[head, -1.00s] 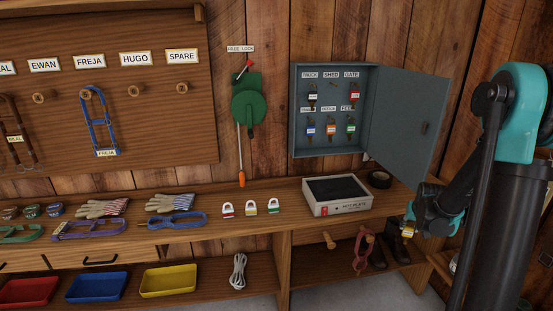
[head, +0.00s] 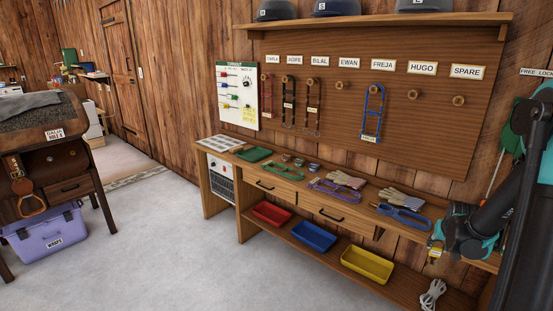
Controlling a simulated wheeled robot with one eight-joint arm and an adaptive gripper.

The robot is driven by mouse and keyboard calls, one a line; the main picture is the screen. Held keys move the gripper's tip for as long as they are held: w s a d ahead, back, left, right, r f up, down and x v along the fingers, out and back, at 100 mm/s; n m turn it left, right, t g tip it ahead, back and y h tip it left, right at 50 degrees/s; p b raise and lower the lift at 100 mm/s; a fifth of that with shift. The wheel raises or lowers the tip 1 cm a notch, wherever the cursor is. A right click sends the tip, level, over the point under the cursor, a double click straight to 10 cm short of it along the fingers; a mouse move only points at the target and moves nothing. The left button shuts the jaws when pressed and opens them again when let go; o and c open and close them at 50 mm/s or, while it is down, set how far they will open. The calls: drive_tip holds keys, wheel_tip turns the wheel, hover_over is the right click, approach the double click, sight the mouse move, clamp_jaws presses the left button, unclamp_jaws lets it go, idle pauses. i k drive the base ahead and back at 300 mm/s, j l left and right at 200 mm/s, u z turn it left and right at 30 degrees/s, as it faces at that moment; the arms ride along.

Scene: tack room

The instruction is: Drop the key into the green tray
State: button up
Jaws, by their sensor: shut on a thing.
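My gripper (head: 437,244) is at the right of the head view, in front of the bench's right part. It is shut on a small key with a yellow and white tag (head: 434,254), which hangs below the fingertips. The key's metal part is too small to make out. The green tray (head: 254,154) lies on the bench top toward its left end, well to the left of my gripper and apart from it.
The bench (head: 222,152) also bears coloured halters, gloves (head: 346,180) and small tins. Red (head: 272,214), blue (head: 314,236) and yellow (head: 367,265) trays sit on the lower shelf. A saddle stand (head: 75,185) and purple box (head: 47,238) stand left. The floor (head: 190,255) between is clear.

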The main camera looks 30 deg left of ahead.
sight(257, 154)
drive_tip(key=i+j+u, duration=0.1)
drive_tip(key=u, duration=0.35)
drive_tip(key=i+u, duration=0.15)
drive_tip(key=u, duration=0.35)
drive_tip(key=i+j+u, duration=0.1)
drive_tip(key=u, duration=0.35)
drive_tip(key=i+l+u, duration=0.1)
drive_tip(key=l+u, duration=0.15)
drive_tip(key=l, duration=0.2)
drive_tip(key=i+l+u, duration=0.2)
drive_tip(key=l, duration=0.25)
drive_tip(key=k, duration=0.1)
